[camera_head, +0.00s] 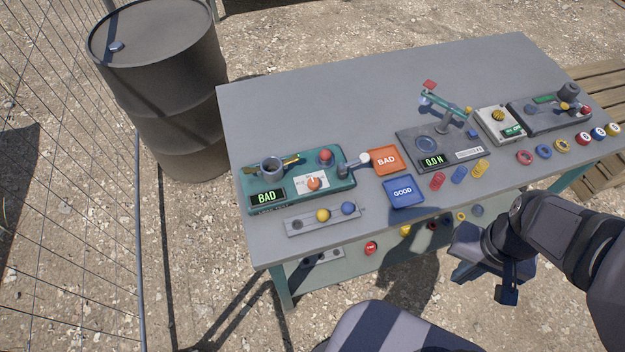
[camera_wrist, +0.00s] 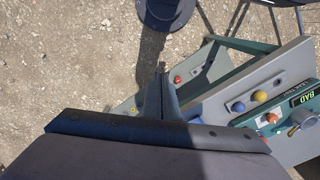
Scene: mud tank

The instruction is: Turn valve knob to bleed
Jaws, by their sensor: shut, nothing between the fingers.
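The green leak-test unit (camera_head: 335,187) stands at the left of the table and its display (camera_head: 267,197) reads BAD. An orange-red knob (camera_head: 314,184) sits on a white label on its top; which mark it points to is too small to read. A red ball (camera_head: 325,156) and a grey cup-shaped fitting (camera_head: 271,170) with a yellow part are behind it. In the wrist view the unit (camera_wrist: 291,127) is at the right edge, with the orange knob (camera_wrist: 272,118) partly visible. My gripper (camera_head: 484,280) is shut and empty, off the table's front edge, far right of the unit; its fingers (camera_wrist: 163,92) show in the wrist view.
A grey tray (camera_head: 290,228) with coloured balls lies in front of the unit. The BAD pad (camera_head: 386,160) and GOOD pad (camera_head: 404,191) lie to its right. A force tester (camera_head: 445,148), coloured rings and other instruments fill the right side. The table's back left (camera_head: 290,105) is clear.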

